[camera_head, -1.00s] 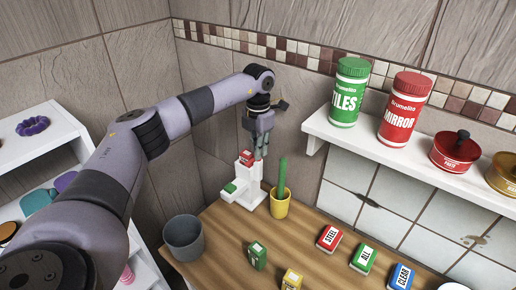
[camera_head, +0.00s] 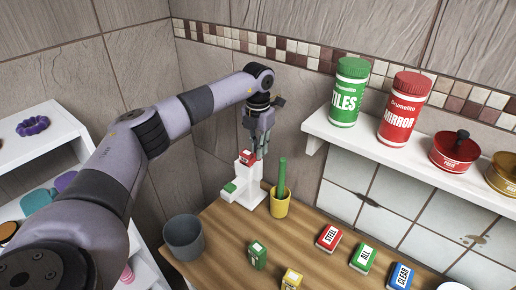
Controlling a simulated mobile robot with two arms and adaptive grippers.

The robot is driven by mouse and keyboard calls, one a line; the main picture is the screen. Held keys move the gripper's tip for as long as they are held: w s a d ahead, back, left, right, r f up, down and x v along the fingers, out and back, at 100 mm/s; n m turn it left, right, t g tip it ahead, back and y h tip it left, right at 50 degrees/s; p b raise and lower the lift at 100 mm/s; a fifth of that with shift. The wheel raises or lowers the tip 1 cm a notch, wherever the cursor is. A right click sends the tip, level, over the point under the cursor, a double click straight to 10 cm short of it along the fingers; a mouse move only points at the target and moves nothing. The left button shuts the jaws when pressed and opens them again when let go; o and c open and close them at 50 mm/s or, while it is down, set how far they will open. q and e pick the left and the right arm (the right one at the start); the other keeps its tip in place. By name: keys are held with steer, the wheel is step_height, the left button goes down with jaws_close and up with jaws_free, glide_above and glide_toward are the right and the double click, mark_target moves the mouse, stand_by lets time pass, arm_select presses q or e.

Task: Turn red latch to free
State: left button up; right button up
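A small red piece (camera_head: 247,158) with a pale mark sits on top of the tall part of a white stepped stand (camera_head: 251,185) at the back of the wooden table. It is the only red part on the stand, and I cannot make out a latch shape. A green piece (camera_head: 229,189) sits on the stand's lower step. My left gripper (camera_head: 257,153) points down right at the red piece, on its right side. Its fingers are small and partly overlap in view, so I cannot tell whether they touch the red piece or how far apart they are. My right gripper is out of view.
A yellow cup (camera_head: 280,207) with a green stick stands close right of the stand. A grey pot (camera_head: 184,238) stands at the table's left edge. Several small labelled boxes, one red (camera_head: 329,238), lie in front. A wall shelf (camera_head: 402,158) with jars is at right.

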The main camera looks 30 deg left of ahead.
arm_select(q)
steer(key=o, duration=0.3)
steer(key=shift+f, duration=0.1)
steer(key=shift+o, duration=0.2)
steer(key=shift+s, duration=0.1)
step_height(320, 180, up, 12)
steer(key=shift+f, duration=0.1)
stand_by(0.7)
